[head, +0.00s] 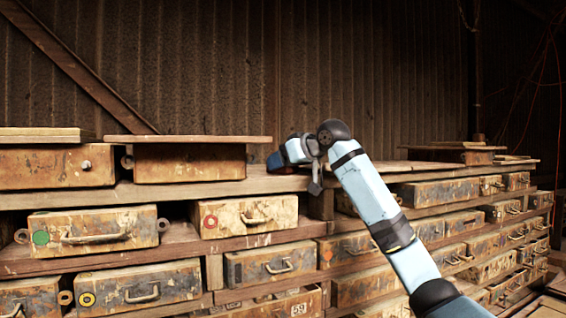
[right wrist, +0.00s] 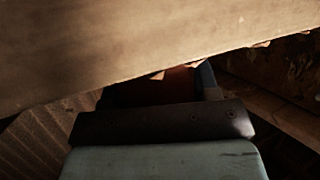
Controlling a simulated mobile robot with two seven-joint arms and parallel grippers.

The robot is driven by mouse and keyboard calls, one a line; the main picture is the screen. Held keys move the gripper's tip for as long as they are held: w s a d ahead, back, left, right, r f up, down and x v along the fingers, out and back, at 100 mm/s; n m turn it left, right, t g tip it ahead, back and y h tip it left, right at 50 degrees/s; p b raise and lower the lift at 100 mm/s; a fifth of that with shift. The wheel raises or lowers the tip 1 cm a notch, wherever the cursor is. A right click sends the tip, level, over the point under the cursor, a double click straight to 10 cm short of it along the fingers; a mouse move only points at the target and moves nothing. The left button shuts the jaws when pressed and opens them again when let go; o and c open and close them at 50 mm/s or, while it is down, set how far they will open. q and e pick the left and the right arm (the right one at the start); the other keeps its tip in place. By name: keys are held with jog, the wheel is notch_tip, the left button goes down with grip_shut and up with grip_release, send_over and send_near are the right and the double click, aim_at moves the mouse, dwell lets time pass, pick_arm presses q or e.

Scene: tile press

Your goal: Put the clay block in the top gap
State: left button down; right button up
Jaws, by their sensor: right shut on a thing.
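My right gripper (head: 275,160) reaches over the top shelf just right of a wide top drawer (head: 190,164). It is shut on the clay block, a reddish-brown piece (right wrist: 178,84) seen between its fingers in the right wrist view. Much of the block is hidden there by a large tan surface (right wrist: 120,45) close to the camera. In the head view only a small reddish patch shows beside the gripper tip. An open space at the top level lies around the gripper; I cannot tell whether the block is inside it. My left gripper is not in view.
Rows of worn drawers with handles, such as one with a green dot (head: 95,230) and one with a red ring (head: 248,215), fill the shelves below. A flat board (head: 187,139) covers the top drawer. More boards (head: 450,155) lie at right.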

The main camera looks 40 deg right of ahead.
jog(key=shift+f, duration=0.15)
jog(key=o, duration=0.9)
jog(key=shift+c, duration=0.2)
jog(key=shift+o, duration=0.9)
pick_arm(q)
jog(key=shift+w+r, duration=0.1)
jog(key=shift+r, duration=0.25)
pick_arm(e)
jog(key=shift+s+r, duration=0.2)
pick_arm(q)
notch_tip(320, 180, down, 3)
jog(key=b, duration=0.3)
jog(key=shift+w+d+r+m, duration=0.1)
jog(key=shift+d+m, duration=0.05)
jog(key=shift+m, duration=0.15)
pick_arm(e)
jog(key=v, duration=1.1)
jog(key=shift+s, duration=0.3)
